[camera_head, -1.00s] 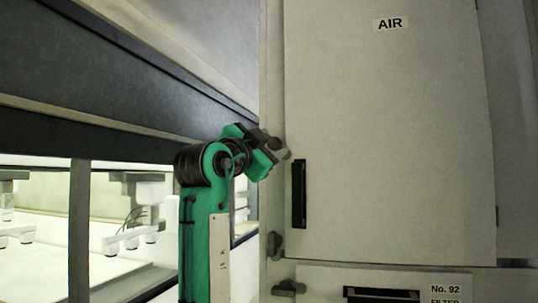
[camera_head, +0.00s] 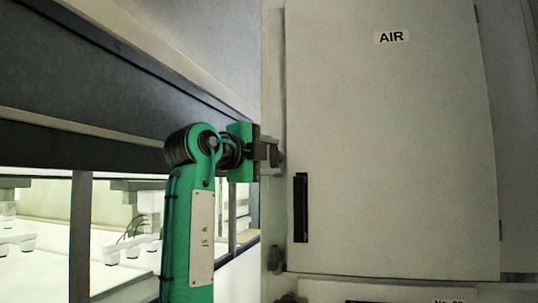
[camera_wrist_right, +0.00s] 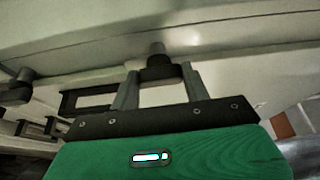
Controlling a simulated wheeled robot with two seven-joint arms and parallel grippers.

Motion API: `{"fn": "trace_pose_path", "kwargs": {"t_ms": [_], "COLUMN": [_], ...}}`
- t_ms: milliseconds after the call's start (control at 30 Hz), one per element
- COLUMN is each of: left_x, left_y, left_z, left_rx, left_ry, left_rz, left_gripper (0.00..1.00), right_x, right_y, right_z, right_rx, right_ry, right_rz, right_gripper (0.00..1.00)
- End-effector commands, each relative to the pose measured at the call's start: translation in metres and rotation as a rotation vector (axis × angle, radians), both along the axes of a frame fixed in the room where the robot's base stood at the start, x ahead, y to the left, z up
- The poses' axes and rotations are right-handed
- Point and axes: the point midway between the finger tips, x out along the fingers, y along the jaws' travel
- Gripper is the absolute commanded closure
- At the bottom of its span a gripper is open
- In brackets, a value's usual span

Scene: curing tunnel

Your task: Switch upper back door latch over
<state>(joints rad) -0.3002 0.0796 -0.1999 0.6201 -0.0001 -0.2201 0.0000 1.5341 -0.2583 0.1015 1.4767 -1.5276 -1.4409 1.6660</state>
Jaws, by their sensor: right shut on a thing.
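The tall pale door marked AIR (camera_head: 390,110) is closed, with a black recessed handle near its left edge. In the right wrist view, the two grey fingers (camera_wrist_right: 160,88) stand on either side of the dark latch knob (camera_wrist_right: 158,66). The gripper partly hides the latch, so its exact angle is hard to tell. My left gripper is not in view.
A lower latch (camera_head: 275,258) sits on the same door edge. A filter panel (camera_head: 400,291) lies below the door. A dark beam (camera_head: 90,95) and windows with a lit interior are at the left, close to my right arm.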

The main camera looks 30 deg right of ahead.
Motion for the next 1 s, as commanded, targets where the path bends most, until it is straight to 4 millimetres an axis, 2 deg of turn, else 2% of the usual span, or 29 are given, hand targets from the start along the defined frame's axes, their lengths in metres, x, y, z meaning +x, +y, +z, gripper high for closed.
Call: {"fn": "trace_pose_path", "kwargs": {"t_ms": [633, 667, 733, 1000], "left_x": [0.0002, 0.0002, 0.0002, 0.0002], "left_y": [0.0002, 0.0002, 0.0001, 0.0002], "left_z": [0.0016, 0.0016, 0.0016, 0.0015], "left_rx": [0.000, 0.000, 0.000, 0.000], "left_ry": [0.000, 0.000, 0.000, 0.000], "left_rz": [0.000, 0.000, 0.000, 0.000], "left_gripper": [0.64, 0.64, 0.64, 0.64], "right_x": [-0.0001, -0.0001, -0.0001, 0.0000], "right_y": [-0.0001, -0.0001, -0.0001, 0.0001], "right_z": [-0.0006, -0.0006, -0.0005, -0.0003], "right_rx": [0.033, 0.033, 0.033, 0.031], "right_ry": [-0.037, -0.036, -0.036, -0.035], "right_rz": [0.000, 0.000, 0.000, 0.000], "right_gripper": [0.76, 0.47, 0.33, 0.31]}}
